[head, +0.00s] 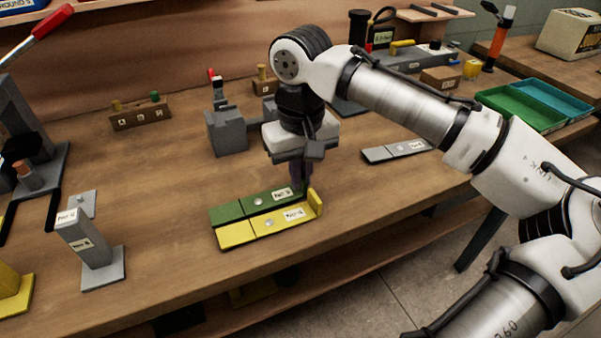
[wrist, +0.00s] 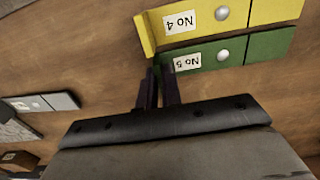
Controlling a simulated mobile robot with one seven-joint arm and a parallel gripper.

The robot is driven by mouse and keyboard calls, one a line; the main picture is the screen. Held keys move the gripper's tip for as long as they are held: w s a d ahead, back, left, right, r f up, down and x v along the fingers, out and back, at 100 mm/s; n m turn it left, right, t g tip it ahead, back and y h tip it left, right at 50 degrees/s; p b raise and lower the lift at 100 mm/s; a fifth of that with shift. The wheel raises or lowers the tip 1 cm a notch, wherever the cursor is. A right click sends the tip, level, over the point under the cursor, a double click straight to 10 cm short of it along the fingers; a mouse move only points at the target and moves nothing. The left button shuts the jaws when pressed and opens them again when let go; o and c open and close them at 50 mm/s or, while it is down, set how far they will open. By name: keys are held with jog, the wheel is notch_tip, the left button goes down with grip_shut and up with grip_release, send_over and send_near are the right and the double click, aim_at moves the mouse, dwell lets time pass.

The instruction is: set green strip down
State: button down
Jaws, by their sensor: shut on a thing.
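The green strip (head: 234,211) carries a label reading No 5 and a round silver button. It lies along the back long side of the yellow strip (head: 238,234), with little or no gap between them. The yellow strip is labelled No 4 and has an upright tab at its right end. In the wrist view the green strip (wrist: 260,47) sits below the yellow strip (wrist: 270,13). My gripper (wrist: 158,82) points down and is shut on the label end of the green strip. The exact contact of the fingertips is partly hidden in the head view.
A grey strip (head: 380,154) lies on the bench to the right. A grey block (head: 226,132) stands behind, and a grey upright stand (head: 92,250) is at the left. Bare wooden bench (head: 165,195) lies left of the strips. The bench's front edge is close to the yellow strip.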

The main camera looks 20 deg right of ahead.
jog(key=shift+f, duration=0.15)
jog(key=c, duration=2)
grip_release()
jog(key=o, duration=0.4)
